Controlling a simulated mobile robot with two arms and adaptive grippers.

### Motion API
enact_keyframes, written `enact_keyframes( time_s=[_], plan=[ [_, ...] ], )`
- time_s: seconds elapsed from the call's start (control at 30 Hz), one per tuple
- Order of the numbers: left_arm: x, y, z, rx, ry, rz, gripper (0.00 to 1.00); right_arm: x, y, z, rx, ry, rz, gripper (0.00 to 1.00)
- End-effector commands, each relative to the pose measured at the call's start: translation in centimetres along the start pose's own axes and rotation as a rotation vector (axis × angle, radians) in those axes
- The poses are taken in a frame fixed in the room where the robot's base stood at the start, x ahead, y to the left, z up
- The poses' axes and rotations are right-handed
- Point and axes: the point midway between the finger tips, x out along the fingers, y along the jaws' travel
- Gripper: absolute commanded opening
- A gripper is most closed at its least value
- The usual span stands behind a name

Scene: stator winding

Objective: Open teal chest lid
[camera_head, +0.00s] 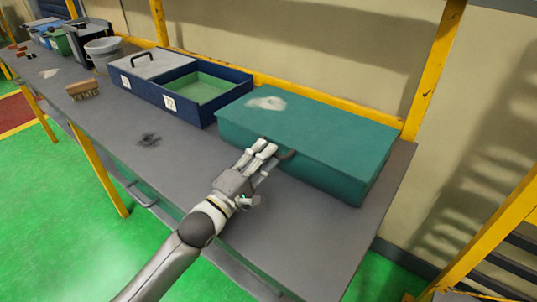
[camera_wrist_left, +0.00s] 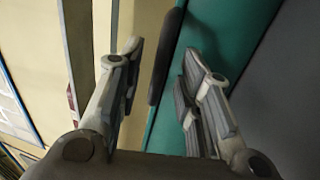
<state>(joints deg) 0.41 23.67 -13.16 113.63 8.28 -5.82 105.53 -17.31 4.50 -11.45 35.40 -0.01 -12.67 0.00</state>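The teal chest (camera_head: 310,138) stands on the grey workbench with its lid down. Its top has a pale worn patch. A dark handle (camera_head: 288,155) sticks out from the chest's front side. My left gripper (camera_head: 266,148) is at that front side, right by the handle, and partly hides it. In the left wrist view the two fingers (camera_wrist_left: 165,55) stand apart with the dark handle (camera_wrist_left: 166,58) showing between them. The teal chest (camera_wrist_left: 225,35) lies behind the right finger. Whether a finger touches the handle I cannot tell. My right gripper is not in view.
A blue box (camera_head: 205,118) with a green inside stands left of the chest, its grey lid slid aside. A brush (camera_head: 83,91) and a grey bucket (camera_head: 103,50) are further left. Yellow posts (camera_head: 433,70) rise behind the bench. The bench (camera_head: 310,225) is clear in front of the chest.

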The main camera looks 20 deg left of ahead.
Motion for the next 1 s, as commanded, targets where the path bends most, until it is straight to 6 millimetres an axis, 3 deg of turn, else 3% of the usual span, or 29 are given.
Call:
enact_keyframes(
  time_s=[0.2,0.53,0.8,1.0],
  plan=[
    [1.6,-0.1,0.0,0.0,0.0,0.0,0.33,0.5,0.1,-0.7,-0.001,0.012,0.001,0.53],
    [1.8,0.0,0.0,0.0,0.0,0.0,0.33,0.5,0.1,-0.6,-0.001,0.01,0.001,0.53],
    [1.8,0.0,0.0,0.0,0.0,0.0,0.0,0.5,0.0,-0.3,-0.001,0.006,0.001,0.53],
    [1.8,0.0,0.0,0.0,0.0,-0.001,0.0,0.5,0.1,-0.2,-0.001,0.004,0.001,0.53]
  ],
)
